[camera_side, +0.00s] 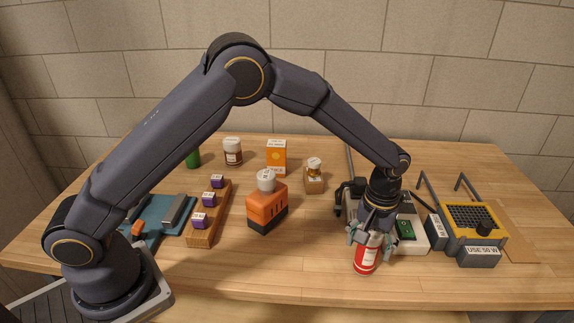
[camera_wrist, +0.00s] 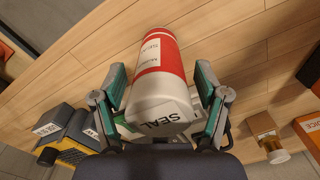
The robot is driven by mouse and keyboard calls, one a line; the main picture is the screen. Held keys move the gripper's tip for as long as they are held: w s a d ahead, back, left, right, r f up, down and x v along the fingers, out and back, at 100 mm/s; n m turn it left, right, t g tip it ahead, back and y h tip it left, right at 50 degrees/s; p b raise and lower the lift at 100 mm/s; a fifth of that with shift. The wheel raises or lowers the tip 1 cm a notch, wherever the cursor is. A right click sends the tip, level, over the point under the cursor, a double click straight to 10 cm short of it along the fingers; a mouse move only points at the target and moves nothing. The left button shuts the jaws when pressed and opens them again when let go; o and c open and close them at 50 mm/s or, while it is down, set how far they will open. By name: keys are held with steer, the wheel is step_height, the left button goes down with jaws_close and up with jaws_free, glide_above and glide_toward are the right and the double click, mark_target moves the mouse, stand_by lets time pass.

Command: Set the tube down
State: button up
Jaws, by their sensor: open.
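The tube (camera_side: 366,256) is a red and white cylinder standing upright on the table near its front edge, right of the middle. In the wrist view the tube (camera_wrist: 160,70) shows its white cap marked SEAL toward the camera and a red label on its body. My gripper (camera_side: 371,238) is above and around the top of the tube, pointing down. In the wrist view the fingers of my gripper (camera_wrist: 160,98) stand on both sides of the tube, with a gap on each side. The tube's base is on the wood.
A yellow and grey station marked USE 50 W (camera_side: 478,235) is to the right. An orange and black block (camera_side: 266,207) and a wooden rack (camera_side: 207,225) are left. The table front is clear.

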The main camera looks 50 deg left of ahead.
step_height(320, 180, up, 12)
steer(key=shift+a+f, duration=0.1)
steer(key=s+a+r+m+t, duration=0.2)
steer(key=s+a+r+t, duration=0.1)
steer(key=s+a+r, duration=0.85)
steer(key=s+a+t, duration=0.1)
steer(key=s+a, duration=0.3)
steer(key=s, duration=0.2)
steer(key=s+a+f+m+t, duration=0.1)
steer(key=s+a, duration=0.3)
steer(key=s, duration=0.3)
steer(key=shift+s+a+m+t, duration=0.25)
steer(key=shift+a+m+t, duration=0.05)
steer(key=shift+a, duration=0.1)
steer(key=shift+f, duration=0.1)
